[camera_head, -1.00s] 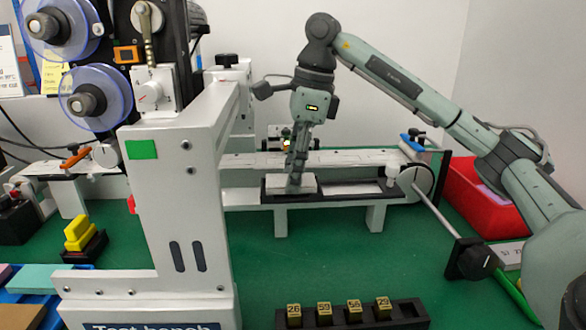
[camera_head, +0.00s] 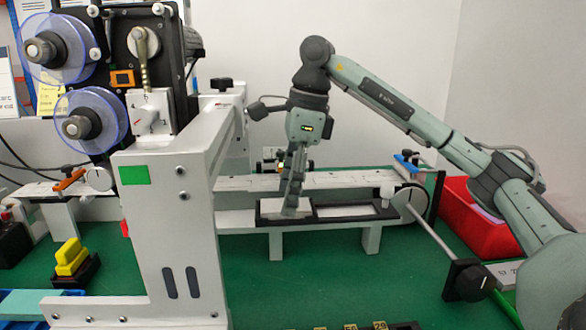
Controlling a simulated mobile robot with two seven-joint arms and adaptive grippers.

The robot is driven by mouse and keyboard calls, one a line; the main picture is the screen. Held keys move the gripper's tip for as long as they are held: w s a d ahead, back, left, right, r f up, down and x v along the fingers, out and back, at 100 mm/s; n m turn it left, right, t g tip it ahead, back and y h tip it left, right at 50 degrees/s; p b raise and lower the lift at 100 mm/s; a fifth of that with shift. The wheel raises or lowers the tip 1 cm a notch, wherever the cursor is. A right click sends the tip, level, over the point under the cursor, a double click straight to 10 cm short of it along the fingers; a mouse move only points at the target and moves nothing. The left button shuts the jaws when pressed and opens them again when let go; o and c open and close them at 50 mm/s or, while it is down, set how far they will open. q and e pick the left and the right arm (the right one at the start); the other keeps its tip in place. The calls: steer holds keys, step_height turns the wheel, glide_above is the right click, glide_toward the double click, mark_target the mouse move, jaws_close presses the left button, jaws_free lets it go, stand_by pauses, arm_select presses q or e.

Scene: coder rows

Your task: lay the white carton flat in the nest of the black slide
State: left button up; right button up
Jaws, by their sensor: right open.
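The white carton (camera_head: 272,206) lies flat in the left part of the black slide (camera_head: 345,219), within the dark rim as far as I can see. My right gripper (camera_head: 291,209) comes down from above with its fingers pointing down at the carton. The fingers are open and hide the carton's middle. Whether they still touch the carton I cannot tell. The right part of the slide shows a pale, bare surface. My left gripper is not in view.
A white test bench frame (camera_head: 170,235) stands close on the left. A round crank wheel (camera_head: 410,203) with a rod and black knob (camera_head: 468,280) is at the right. A red bin (camera_head: 480,225) stands behind.

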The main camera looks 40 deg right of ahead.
step_height(320, 180, up, 11)
steer(key=s+d, duration=0.1)
steer(key=d, duration=0.1)
stand_by(0.3)
steer(key=shift+s, duration=0.1)
